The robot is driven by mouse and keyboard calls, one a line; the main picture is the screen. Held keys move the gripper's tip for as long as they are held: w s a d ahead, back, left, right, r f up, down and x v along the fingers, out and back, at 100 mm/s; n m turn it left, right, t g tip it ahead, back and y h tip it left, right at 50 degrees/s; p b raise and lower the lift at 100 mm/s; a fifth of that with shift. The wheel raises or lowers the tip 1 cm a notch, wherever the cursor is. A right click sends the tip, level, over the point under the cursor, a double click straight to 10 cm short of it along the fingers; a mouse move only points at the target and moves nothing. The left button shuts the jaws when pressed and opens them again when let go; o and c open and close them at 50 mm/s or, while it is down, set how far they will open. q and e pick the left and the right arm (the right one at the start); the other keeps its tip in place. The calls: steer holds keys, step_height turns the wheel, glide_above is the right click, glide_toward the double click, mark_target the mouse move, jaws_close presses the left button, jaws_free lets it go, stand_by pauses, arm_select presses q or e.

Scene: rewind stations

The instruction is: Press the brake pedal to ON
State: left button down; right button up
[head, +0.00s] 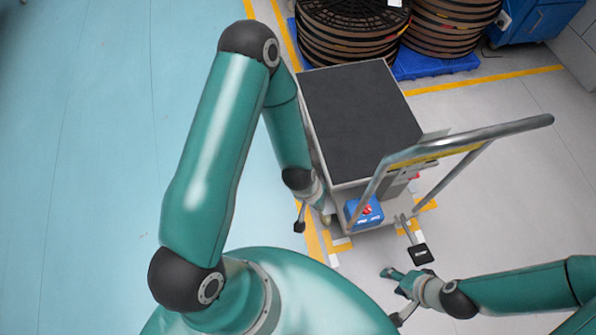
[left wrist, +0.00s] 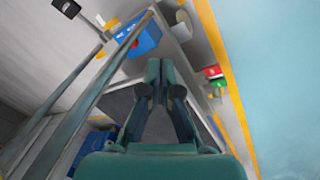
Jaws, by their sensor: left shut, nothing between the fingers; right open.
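A flat cart (head: 362,115) with a dark deck stands ahead of me. A black pedal pad (head: 421,253) on a metal stem sticks out low at its handle end; a similar pad on a stem shows in the left wrist view (left wrist: 66,8). A smaller dark pad (head: 299,223) shows below my left wrist; I cannot tell what it belongs to. Red (left wrist: 213,71) and green (left wrist: 217,83) pieces sit at the cart's side in the left wrist view. My left gripper (left wrist: 160,66) is shut and empty beside the cart. My right gripper (head: 394,295) is open, below and left of the black pedal pad, apart from it.
A metal push handle (head: 470,137) rises over the cart's near end. A blue box (head: 364,212) with a red button sits beneath it. Stacked dark reels (head: 352,35) on a blue pallet (head: 437,65) stand behind. The floor at left is clear.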

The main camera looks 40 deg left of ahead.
arm_select(q)
steer(key=w+a+f+n+y+b, duration=0.3)
steer(key=w+a+f+n+b, duration=0.4)
steer(key=w+a+f+b, duration=1.2)
step_height(320, 180, down, 2)
steer(key=a+b, duration=0.1)
steer(key=b, duration=0.2)
steer(key=shift+w+g+y+b, duration=0.3)
steer(key=shift+w+y, duration=0.1)
steer(key=shift+f, duration=0.2)
steer(key=f+b, duration=0.2)
steer(key=f, duration=0.2)
steer(key=f+b, duration=0.1)
steer(key=f, duration=0.3)
steer(key=w+a+f+b, duration=0.1)
steer(key=f+b, duration=0.1)
steer(key=f, duration=0.2)
steer(key=shift+a+b, duration=0.1)
steer(key=shift+b, duration=0.2)
steer(key=shift+s+f+b, duration=0.2)
steer(key=shift+f+b, duration=0.1)
steer(key=shift+f, duration=0.45)
